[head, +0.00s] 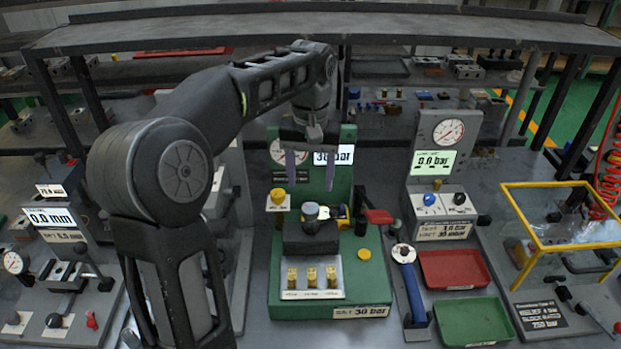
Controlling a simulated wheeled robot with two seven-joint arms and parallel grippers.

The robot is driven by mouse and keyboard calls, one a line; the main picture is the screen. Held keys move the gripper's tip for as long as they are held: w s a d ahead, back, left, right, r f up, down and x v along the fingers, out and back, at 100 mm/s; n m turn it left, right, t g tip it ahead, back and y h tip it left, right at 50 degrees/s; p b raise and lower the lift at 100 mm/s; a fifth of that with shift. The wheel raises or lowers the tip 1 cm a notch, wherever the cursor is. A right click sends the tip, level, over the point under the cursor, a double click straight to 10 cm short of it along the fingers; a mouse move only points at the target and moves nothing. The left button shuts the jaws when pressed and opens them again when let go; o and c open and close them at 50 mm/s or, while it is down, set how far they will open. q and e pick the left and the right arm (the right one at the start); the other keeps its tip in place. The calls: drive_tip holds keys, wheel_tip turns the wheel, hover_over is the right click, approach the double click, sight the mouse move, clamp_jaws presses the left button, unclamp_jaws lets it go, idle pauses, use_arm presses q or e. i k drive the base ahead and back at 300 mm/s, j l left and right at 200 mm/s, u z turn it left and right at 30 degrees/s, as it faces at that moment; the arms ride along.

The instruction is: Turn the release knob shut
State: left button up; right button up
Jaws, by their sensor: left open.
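A green test stand (340,280) stands in the middle of the table, with a round gauge and a display (343,155) reading 30 bar on its back panel. A brass knob (278,196) sits on a small white labelled plate at the stand's left; its label is too small to read, so I cannot be sure it is the release knob. A grey-topped cap (311,210) stands on the black block (311,237). My left gripper (310,172) is open and empty, pointing down above and behind the cap, apart from the knob. My right gripper is out of view.
A red-handled lever (378,216) projects at the stand's right. Several brass fittings stand on a white strip in front. A blue-handled tool (414,290), a red tray (454,269) and a green tray (474,322) lie to the right. A yellow-framed guard (570,245) stands farther right.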

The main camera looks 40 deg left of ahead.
sight(278, 195)
drive_tip(key=k+l, duration=0.8)
drive_tip(key=l, duration=0.1)
